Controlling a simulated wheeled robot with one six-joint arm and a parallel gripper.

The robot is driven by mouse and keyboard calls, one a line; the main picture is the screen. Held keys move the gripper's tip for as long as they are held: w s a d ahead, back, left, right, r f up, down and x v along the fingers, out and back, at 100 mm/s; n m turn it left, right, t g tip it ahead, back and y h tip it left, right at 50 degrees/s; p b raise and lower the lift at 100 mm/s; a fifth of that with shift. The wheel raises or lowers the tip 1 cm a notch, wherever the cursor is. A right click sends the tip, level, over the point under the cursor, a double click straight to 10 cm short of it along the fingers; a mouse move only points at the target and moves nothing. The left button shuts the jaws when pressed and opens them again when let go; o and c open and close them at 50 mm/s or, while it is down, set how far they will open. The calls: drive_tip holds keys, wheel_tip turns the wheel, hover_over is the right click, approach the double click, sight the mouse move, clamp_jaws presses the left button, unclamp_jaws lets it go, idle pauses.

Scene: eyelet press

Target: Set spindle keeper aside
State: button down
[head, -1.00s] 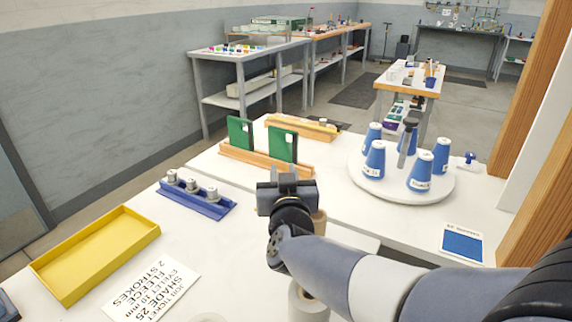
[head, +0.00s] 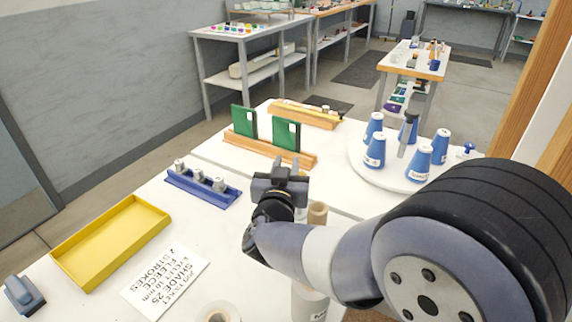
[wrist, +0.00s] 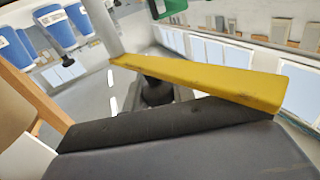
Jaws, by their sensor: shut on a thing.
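My gripper (head: 280,178) is shut and held up above the white table, left of the turntable. In the wrist view a dark rounded piece (wrist: 157,93) shows behind a yellow bar (wrist: 205,80) and a dark bar. I take the dark piece to be the spindle keeper in the jaws, but its shape is mostly hidden and I cannot be sure. In the head view the held thing cannot be made out. A white turntable (head: 362,160) with several blue cones (head: 375,150) and a grey upright post (head: 406,142) stands at the right.
A yellow tray (head: 160,210) lies empty at the left, beside a printed job card (head: 165,283). A blue rack (head: 203,188) holds grey pieces. Green panels (head: 286,134) stand in a wooden holder behind my gripper. A tan-topped cone (head: 318,212) stands close to my arm.

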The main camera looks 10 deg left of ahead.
drive_tip(key=shift+r, duration=0.1)
drive_tip(key=c, duration=1.2)
unclamp_jaws()
drive_tip(key=shift+s, duration=0.1)
drive_tip(key=s, duration=1)
drive_tip(key=shift+s, duration=0.3)
drive_tip(key=w, duration=1)
drive_tip(key=shift+w, duration=0.35)
